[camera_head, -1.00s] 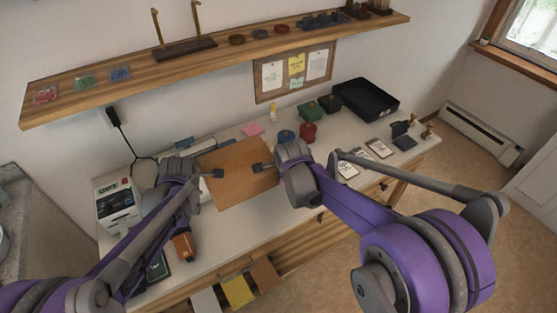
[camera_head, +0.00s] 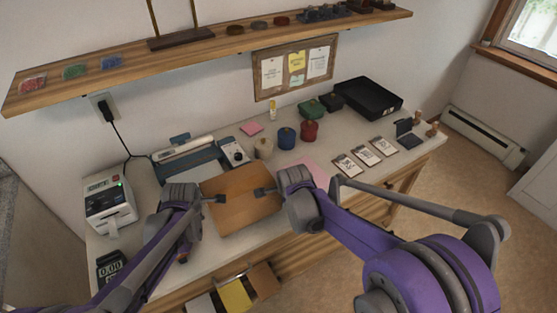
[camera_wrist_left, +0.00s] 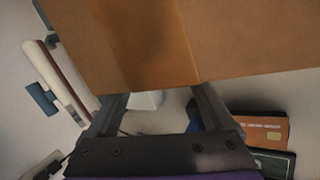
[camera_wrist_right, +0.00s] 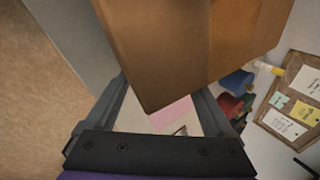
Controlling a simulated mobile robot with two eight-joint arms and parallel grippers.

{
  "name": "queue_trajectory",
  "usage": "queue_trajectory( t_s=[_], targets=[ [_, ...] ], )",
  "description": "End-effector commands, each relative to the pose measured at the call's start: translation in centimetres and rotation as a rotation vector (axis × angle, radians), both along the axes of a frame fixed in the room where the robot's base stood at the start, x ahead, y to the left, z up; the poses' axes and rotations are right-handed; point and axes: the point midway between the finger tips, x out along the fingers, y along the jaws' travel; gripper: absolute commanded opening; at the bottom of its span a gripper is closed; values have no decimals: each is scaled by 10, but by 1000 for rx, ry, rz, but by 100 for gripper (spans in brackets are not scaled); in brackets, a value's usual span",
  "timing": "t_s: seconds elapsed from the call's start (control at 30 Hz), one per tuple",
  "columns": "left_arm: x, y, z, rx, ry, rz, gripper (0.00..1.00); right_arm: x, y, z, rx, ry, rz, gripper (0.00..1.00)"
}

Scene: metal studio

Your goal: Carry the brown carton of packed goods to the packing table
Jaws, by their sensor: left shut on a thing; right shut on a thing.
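The brown carton (camera_head: 240,200) is held between my two grippers above the front of the packing table (camera_head: 258,236). My left gripper (camera_head: 220,199) is shut on its left side and my right gripper (camera_head: 262,192) on its right side. The carton fills the top of the left wrist view (camera_wrist_left: 190,45) and of the right wrist view (camera_wrist_right: 185,45). It looks closed and roughly level. Its underside is hidden in the head view, so I cannot tell the gap to the table.
A label printer (camera_head: 108,205) and a card terminal (camera_head: 111,267) stand at the table's left. Twine spools (camera_head: 309,131) and a pink sheet (camera_head: 312,172) lie behind and right. Cards (camera_head: 365,156) and a black tray (camera_head: 368,98) are at the right. A shelf (camera_head: 200,50) hangs above.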

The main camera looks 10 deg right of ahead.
Motion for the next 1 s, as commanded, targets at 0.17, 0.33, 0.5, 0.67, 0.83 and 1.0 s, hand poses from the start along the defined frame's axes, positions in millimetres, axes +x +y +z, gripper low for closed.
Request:
queue_trajectory(
  t_s=[0.17, 0.33, 0.5, 0.67, 0.83, 1.0],
  targets=[
    [-2, -7, -4, -6, 4, -11, 75, 0, 7, -3, 13, -3, 4, 75],
    [-2, -7, -3, -6, 4, -11, 75, 1, 7, -2, 13, -3, 4, 75],
    [-2, -4, -4, -7, 4, -10, 75, 0, 4, -2, 12, -3, 3, 75],
    [-2, 6, -4, -6, 3, -7, 95, 0, -6, -3, 10, -2, 3, 75],
    [-2, 8, -4, -4, 2, -6, 100, -1, -8, -3, 7, -1, 2, 75],
    [-1, 9, -4, -3, 2, -4, 100, -1, -9, -4, 6, 0, 2, 100]
  ],
)
